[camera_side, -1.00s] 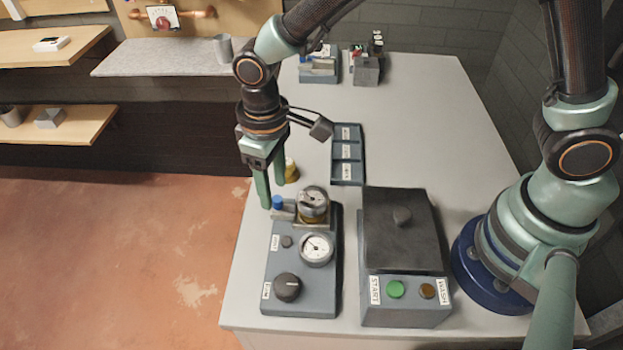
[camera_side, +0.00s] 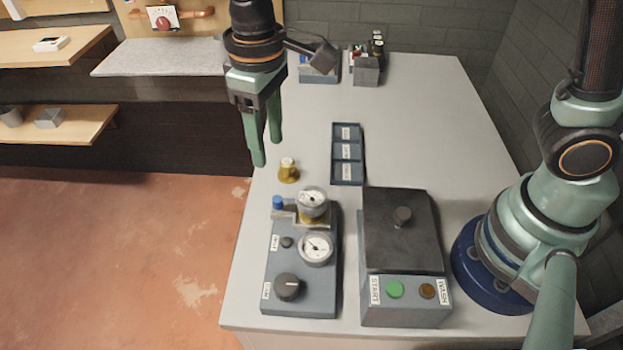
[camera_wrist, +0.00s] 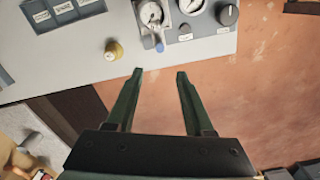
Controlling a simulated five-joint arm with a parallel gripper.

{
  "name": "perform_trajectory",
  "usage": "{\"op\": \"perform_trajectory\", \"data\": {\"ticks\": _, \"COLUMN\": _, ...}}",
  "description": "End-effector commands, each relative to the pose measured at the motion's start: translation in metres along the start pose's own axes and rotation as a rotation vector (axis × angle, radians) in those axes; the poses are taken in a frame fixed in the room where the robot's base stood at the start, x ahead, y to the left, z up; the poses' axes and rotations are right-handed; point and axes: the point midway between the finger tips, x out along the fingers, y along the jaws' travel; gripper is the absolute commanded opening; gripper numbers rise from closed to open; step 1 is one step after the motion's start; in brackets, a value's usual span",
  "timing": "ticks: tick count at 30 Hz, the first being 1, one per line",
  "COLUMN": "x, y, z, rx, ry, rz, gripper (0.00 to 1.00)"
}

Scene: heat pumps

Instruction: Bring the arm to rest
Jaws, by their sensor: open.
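My gripper (camera_side: 266,152) is open and empty in the side view. It hangs in the air over the left edge of the grey table (camera_side: 420,120), up and left of the brass fitting (camera_side: 288,170). In the wrist view my gripper (camera_wrist: 159,73) shows two green fingers spread apart with nothing between them, over the table's edge and the reddish floor. The brass fitting (camera_wrist: 113,50) stands on the table left of the fingers there.
A gauge unit (camera_side: 300,275) with a dial, knob and blue-handled valve stands at the front left. A lidded wash box (camera_side: 403,235) with a green button is right of it. A three-compartment blue tray (camera_side: 347,154) and racks (camera_side: 367,68) lie farther back.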

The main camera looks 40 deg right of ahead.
Motion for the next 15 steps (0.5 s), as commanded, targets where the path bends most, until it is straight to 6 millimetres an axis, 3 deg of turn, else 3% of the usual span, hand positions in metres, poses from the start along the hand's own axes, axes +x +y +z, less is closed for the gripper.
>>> {"op": "perform_trajectory", "data": {"ticks": 4, "x": -0.014, "y": 0.022, "z": 0.007, "rx": 0.042, "ry": 0.042, "rz": -0.004, "gripper": 0.53}}
{"op": "perform_trajectory", "data": {"ticks": 7, "x": -0.031, "y": 0.05, "z": 0.019, "rx": 0.099, "ry": 0.101, "rz": -0.005, "gripper": 0.53}}
{"op": "perform_trajectory", "data": {"ticks": 15, "x": -0.065, "y": 0.123, "z": 0.074, "rx": 0.269, "ry": 0.277, "rz": 0.024, "gripper": 0.53}}
